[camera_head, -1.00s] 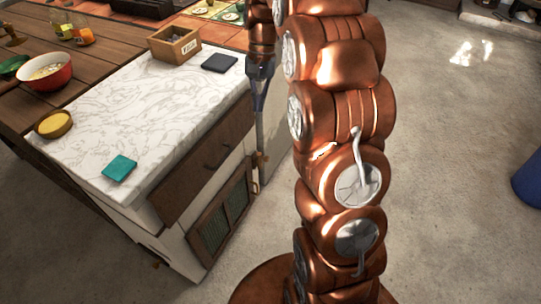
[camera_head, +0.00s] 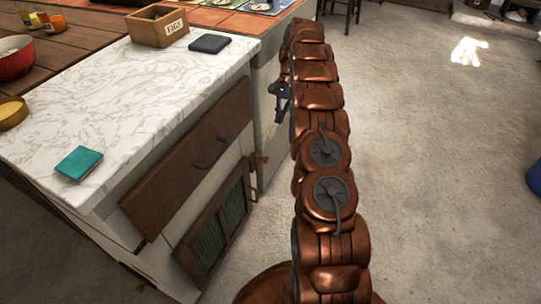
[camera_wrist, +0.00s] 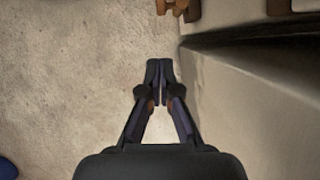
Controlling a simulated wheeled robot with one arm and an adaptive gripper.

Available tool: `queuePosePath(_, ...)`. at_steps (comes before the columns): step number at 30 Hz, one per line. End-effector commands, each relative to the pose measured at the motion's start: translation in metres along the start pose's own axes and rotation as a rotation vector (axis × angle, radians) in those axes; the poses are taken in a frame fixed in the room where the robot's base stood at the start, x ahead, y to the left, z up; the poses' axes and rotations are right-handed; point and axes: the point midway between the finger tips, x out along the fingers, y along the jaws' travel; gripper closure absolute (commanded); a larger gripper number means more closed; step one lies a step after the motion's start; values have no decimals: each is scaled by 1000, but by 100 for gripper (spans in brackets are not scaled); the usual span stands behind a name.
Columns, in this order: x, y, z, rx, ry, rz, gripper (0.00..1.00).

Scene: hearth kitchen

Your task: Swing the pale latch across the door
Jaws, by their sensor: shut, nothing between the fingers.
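The door (camera_head: 228,212) is a low wooden-framed panel with a dark green mesh, in the side of the white cabinet. A small tan-brown fitting (camera_head: 259,162), perhaps the latch, sits at the cabinet corner above the door's right end. I cannot make out its exact angle. My gripper (camera_head: 281,112) is beyond that corner, higher than the fitting and apart from it, partly beside my arm. In the wrist view my gripper (camera_wrist: 160,68) is shut and empty over bare floor. A brown piece (camera_wrist: 172,8) shows at the top edge of that view, beyond the fingertips.
A wooden drawer (camera_head: 190,160) with a dark handle is above the door. The marble counter (camera_head: 120,90) bears a teal block (camera_head: 78,163), a dark block (camera_head: 209,43) and a wooden box (camera_head: 158,27). A pale cabinet wall (camera_wrist: 260,100) is close right of my gripper. Open floor (camera_head: 430,180) lies right.

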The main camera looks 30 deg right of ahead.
Motion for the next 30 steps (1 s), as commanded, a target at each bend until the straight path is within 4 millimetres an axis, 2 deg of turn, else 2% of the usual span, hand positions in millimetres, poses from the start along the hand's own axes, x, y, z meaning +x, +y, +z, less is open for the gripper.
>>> queuePosePath(1,13,3,-12,16,-4,-3,100)
queuePosePath(3,21,7,-22,34,-8,-5,100)
queuePosePath(7,27,11,-32,53,-10,-10,100)
queuePosePath(20,27,15,-36,63,-10,-13,100)
queuePosePath(30,49,14,-34,60,-12,-12,100)
